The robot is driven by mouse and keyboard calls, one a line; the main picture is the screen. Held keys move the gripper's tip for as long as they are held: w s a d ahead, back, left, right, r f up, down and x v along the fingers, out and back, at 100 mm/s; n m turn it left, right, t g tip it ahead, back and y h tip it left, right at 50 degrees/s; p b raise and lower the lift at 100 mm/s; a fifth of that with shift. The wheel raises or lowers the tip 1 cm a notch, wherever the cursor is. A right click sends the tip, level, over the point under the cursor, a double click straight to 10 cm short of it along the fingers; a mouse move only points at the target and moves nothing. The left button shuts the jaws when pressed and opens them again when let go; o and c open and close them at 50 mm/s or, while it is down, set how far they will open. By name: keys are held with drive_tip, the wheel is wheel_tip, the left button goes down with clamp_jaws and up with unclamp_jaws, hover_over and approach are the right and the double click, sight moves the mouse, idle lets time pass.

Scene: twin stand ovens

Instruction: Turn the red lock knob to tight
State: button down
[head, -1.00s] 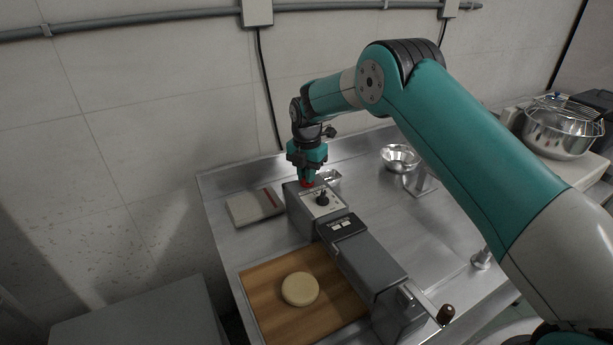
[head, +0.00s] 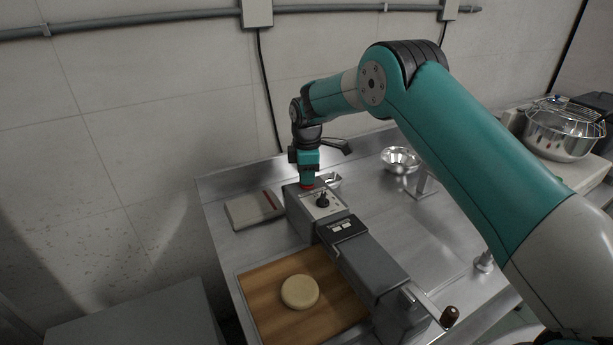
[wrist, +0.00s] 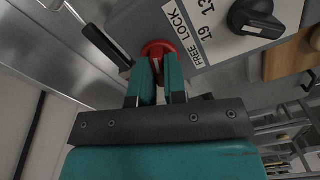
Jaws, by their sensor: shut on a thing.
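The red lock knob (wrist: 158,47) sits at the end of the grey machine (head: 370,262), beside a label strip reading FREE LOCK. My gripper (wrist: 160,75) is shut on the red knob, with one finger on each side of it. In the head view my gripper (head: 307,183) points down over the machine's far end, and only a little of the red knob (head: 306,186) shows beneath it. I cannot read from the frames which mark the knob points to.
A black dial (head: 322,200) stands close beside the red knob. A crank handle (head: 449,316) sticks out at the near end. A wooden board (head: 262,284) with a round dough piece (head: 299,291) lies left. Metal bowls (head: 400,158) stand behind right.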

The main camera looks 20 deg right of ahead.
drive_tip(key=m, duration=0.4)
drive_tip(key=shift+m, duration=0.3)
drive_tip(key=m, duration=0.4)
drive_tip(key=shift+m, duration=0.3)
drive_tip(key=m, duration=0.4)
drive_tip(key=shift+m, duration=0.3)
drive_tip(key=m, duration=1.2)
drive_tip(key=shift+m, duration=0.3)
drive_tip(key=m, duration=0.4)
drive_tip(key=shift+m, duration=2.2)
